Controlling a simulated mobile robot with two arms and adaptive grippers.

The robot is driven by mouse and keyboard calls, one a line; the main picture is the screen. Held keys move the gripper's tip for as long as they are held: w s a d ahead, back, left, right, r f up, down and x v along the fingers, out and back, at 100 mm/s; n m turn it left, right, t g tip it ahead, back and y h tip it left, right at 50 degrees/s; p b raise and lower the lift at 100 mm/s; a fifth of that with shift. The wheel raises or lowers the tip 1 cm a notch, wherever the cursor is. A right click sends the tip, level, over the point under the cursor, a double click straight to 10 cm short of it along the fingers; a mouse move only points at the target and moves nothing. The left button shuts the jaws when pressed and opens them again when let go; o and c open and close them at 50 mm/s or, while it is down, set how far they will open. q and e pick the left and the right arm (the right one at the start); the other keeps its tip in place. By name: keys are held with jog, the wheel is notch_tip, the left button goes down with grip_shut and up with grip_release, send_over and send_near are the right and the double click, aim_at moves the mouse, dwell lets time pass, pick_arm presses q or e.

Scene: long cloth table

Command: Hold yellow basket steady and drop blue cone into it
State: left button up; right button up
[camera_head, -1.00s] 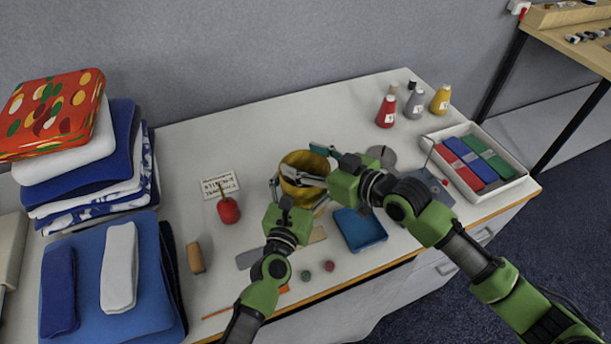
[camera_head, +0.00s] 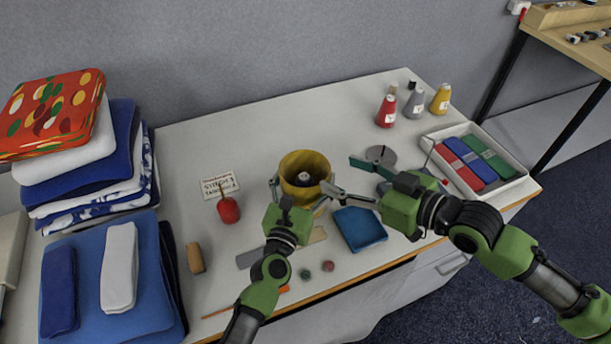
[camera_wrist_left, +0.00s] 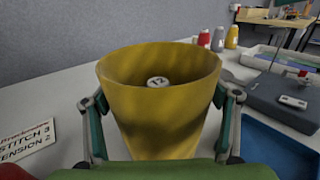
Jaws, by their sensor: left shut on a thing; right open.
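The yellow basket (camera_head: 291,164) stands upright on the table in the head view. It also fills the middle of the left wrist view (camera_wrist_left: 160,112). My left gripper (camera_head: 299,190) is shut on the basket, with one finger on each side of its wall. Inside the basket lies a thing with a round white end marked 12 (camera_wrist_left: 158,82). Its pale end also shows in the head view (camera_head: 304,176). Its body is mostly hidden, so I cannot tell its colour. My right gripper (camera_head: 341,175) is open and empty, just right of the basket.
Red (camera_head: 386,111), grey (camera_head: 414,103) and yellow (camera_head: 440,99) cones stand at the back right. A blue tray (camera_head: 360,229) lies right of the basket, below my right gripper. A red pear-like object (camera_head: 229,210) stands left. Folded cloths (camera_head: 120,262) fill the left end.

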pick_arm(q)
jog(key=o, duration=1.2)
jog(key=shift+s, duration=0.1)
jog(key=v, duration=1.2)
jog(key=shift+d, duration=0.1)
